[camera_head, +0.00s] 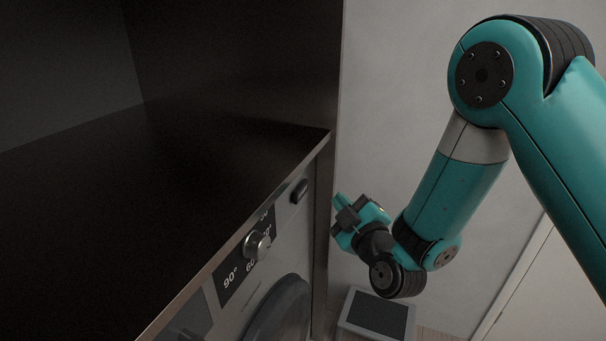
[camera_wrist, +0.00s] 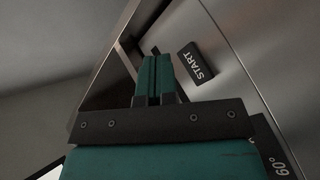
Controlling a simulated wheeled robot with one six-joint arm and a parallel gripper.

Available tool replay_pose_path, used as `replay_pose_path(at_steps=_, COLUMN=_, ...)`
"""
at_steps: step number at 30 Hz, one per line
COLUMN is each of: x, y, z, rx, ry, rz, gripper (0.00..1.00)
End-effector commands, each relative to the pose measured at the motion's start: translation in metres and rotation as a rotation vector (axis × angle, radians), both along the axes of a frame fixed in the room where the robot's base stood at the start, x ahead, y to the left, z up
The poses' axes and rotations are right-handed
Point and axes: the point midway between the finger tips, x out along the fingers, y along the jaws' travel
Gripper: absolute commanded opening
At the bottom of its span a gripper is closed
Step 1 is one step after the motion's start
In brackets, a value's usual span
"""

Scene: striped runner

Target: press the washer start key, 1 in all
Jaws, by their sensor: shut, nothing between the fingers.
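The washer start key is a dark rounded key marked START (camera_wrist: 196,63) on the washer's light metal front in the wrist view. In the head view the key (camera_head: 300,191) sits near the right end of the panel, under the counter edge. The washer (camera_head: 232,311) stands under the dark counter. My gripper (camera_wrist: 153,60) is shut and empty. In the wrist view its fingertips lie to the left of the key and appear apart from it. In the head view my gripper (camera_head: 345,213) is right of the panel, in front of the washer.
A round silver knob (camera_head: 257,245) sits on the panel among temperature marks. The dark counter (camera_head: 180,190) overhangs the washer. A grey box with a dark top (camera_head: 377,313) stands on the floor below my gripper. A pale wall (camera_head: 400,90) is behind my arm.

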Motion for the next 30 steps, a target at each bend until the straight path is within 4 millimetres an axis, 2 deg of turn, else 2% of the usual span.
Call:
replay_pose_path(at_steps=1, x=0.002, y=0.005, z=0.006, rx=0.0, ry=0.004, rz=0.001, gripper=0.0)
replay_pose_path(at_steps=15, x=0.015, y=0.036, z=0.004, rx=-0.001, ry=0.002, rz=-0.001, gripper=0.0)
replay_pose_path(at_steps=30, x=0.017, y=0.043, z=-0.001, rx=0.0, ry=0.001, rz=-0.002, gripper=0.0)
